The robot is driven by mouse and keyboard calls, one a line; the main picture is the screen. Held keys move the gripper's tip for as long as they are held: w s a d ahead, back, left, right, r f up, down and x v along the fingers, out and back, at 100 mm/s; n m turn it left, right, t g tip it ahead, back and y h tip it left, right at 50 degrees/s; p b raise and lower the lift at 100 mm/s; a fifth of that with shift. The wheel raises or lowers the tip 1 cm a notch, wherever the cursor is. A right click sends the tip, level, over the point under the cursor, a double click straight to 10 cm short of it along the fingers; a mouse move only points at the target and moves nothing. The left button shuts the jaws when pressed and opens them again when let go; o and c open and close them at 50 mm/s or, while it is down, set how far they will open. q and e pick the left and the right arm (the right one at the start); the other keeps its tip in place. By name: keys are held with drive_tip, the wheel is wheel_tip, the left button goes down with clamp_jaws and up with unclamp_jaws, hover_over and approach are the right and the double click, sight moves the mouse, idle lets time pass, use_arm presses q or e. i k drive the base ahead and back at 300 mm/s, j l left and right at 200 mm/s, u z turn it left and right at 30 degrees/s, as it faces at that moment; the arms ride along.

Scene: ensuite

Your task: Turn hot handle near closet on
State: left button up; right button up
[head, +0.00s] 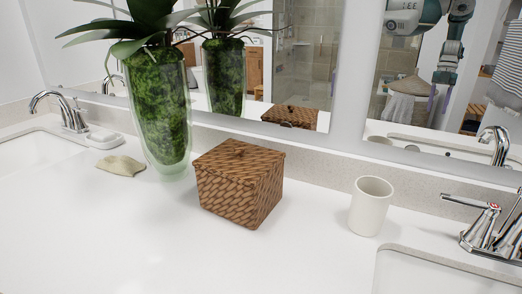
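A chrome faucet (490,228) stands at the right edge, partly cut off by the frame. Its lever handle (470,202) points left and carries a red mark at its hub. A second chrome faucet (66,112) stands at the far left beside the other sink. Its handle markings are too small to read. I cannot tell from this view which faucet is near the closet. Neither of my grippers shows directly. Part of my body and an arm appear only as a reflection in the mirror at the upper right. No running water is visible.
A woven box (240,184), a white cup (370,206) and a tall green plant vase (160,110) stand on the white counter (150,235). A cloth (121,166) and a soap dish (103,138) lie at left. The right sink (430,275) is partly visible. The front counter is clear.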

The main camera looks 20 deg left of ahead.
sight(491, 209)
drive_tip(key=i+l+u, duration=0.45)
drive_tip(key=i+l, duration=0.5)
